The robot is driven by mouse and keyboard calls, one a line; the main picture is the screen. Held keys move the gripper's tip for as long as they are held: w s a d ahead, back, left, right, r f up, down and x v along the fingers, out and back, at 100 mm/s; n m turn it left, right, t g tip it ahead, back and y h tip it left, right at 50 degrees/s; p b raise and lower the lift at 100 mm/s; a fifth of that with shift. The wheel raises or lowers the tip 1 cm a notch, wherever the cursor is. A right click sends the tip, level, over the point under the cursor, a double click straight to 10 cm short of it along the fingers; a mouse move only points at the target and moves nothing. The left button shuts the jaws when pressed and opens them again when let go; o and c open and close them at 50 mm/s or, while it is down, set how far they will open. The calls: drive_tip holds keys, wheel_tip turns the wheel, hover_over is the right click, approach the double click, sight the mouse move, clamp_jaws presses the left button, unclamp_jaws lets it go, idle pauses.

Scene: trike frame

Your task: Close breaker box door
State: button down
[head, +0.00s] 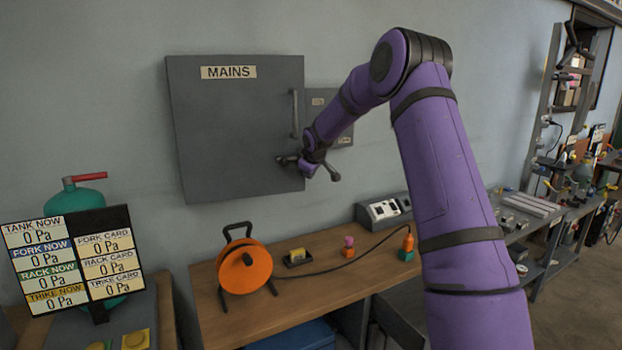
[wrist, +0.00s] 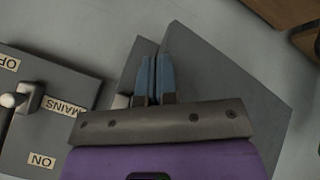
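The breaker box door (head: 235,130) is a large grey panel labelled MAINS, with a vertical bar handle (head: 295,113) near its right edge. I cannot tell whether it is fully against its box. My gripper is at the door's lower right, below the handle, partly hidden by my wrist. In the wrist view my gripper (wrist: 154,65) has its two blue fingers side by side, with nothing visible held between them. A large grey panel (wrist: 235,85), likely the door, lies behind and beside the fingers; contact is unclear.
A smaller grey switch box (head: 342,139) is right of the door; in the wrist view a grey box (wrist: 70,75) carries MAINS and ON labels and a lever. Below are a wooden bench (head: 205,295), an orange cable reel (head: 245,266) and a pressure display (head: 70,262).

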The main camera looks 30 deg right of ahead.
drive_tip(key=shift+w+d+n+y, duration=0.1)
drive_tip(key=shift+w+d+n, duration=0.1)
drive_tip(key=shift+w, duration=0.4)
drive_tip(key=shift+w+d+n+y, duration=0.1)
drive_tip(key=shift+w+n, duration=0.1)
drive_tip(key=shift+w, duration=0.35)
drive_tip(key=shift+w+d+n+y, duration=0.1)
drive_tip(key=shift+w+d+n, duration=0.1)
drive_tip(key=shift+w, duration=0.4)
